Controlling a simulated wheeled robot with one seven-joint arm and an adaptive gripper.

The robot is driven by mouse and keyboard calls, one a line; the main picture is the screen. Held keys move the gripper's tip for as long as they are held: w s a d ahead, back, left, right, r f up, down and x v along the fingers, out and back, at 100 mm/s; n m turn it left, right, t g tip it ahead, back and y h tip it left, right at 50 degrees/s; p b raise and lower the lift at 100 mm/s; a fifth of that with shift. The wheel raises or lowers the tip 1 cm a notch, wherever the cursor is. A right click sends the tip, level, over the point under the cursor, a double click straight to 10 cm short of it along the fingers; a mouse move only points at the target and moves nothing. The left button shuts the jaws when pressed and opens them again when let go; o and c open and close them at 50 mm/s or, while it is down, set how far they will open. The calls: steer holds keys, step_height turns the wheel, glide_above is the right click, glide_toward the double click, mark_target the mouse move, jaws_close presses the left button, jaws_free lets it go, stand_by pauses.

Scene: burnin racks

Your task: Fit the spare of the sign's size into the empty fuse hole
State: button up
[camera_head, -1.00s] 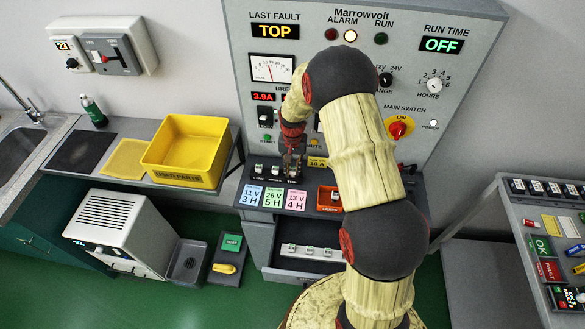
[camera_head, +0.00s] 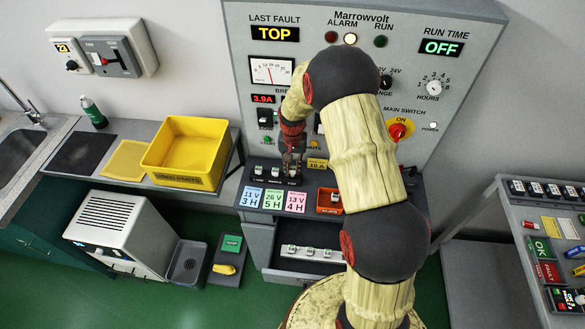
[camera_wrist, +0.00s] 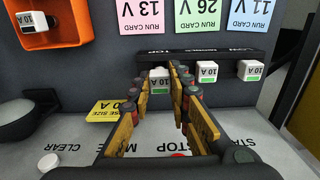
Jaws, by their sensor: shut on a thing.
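My gripper (camera_wrist: 163,95) is shut on a white and green fuse (camera_wrist: 159,76) at the top position of the dark fuse block (camera_wrist: 205,57). It also shows in the head view (camera_head: 292,172). The fuse lies level with its neighbours, but I cannot tell whether it is fully seated; the fingers hide part of it and the hole. Two 10 A fuses, one in the middle (camera_wrist: 197,72) and one at the end (camera_wrist: 250,70), sit in the block. The yellow size sign (camera_wrist: 108,111) beside it reads 10 A; it shows in the head view too (camera_head: 317,163). The fault display (camera_head: 275,34) reads TOP.
An orange tray (camera_head: 328,210) with another 10 A fuse (camera_wrist: 40,21) stands beside the run cards (camera_head: 273,199). An open drawer (camera_head: 275,262) with several fuses is below. A yellow bin (camera_head: 180,178) stands left. Panel buttons and switches lie close around my gripper.

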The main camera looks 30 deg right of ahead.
steer(key=shift+s+r+p, duration=0.1)
steer(key=shift+r+p, duration=0.2)
steer(key=shift+r, duration=0.15)
steer(key=shift+f+b, duration=0.6)
steer(key=shift+f, duration=0.4)
stand_by(2.6)
steer(key=shift+s+a+f+b, duration=0.2)
steer(key=shift+s+f+b, duration=0.05)
steer(key=shift+f+b, duration=0.45)
stand_by(0.5)
steer(key=shift+s+f, duration=0.15)
stand_by(0.4)
steer(key=shift+w+d+r+p, duration=0.1)
steer(key=shift+w+r+p, duration=0.15)
steer(key=shift+r+p, duration=0.3)
steer(key=shift+w+d+r+p, duration=0.1)
steer(key=shift+w+r+p, duration=0.2)
steer(key=shift+r, duration=0.4)
steer(key=shift+s+a+r+p, duration=0.1)
steer(key=shift+s+r+p, duration=0.15)
steer(key=shift+r+p, duration=0.3)
stand_by(0.4)
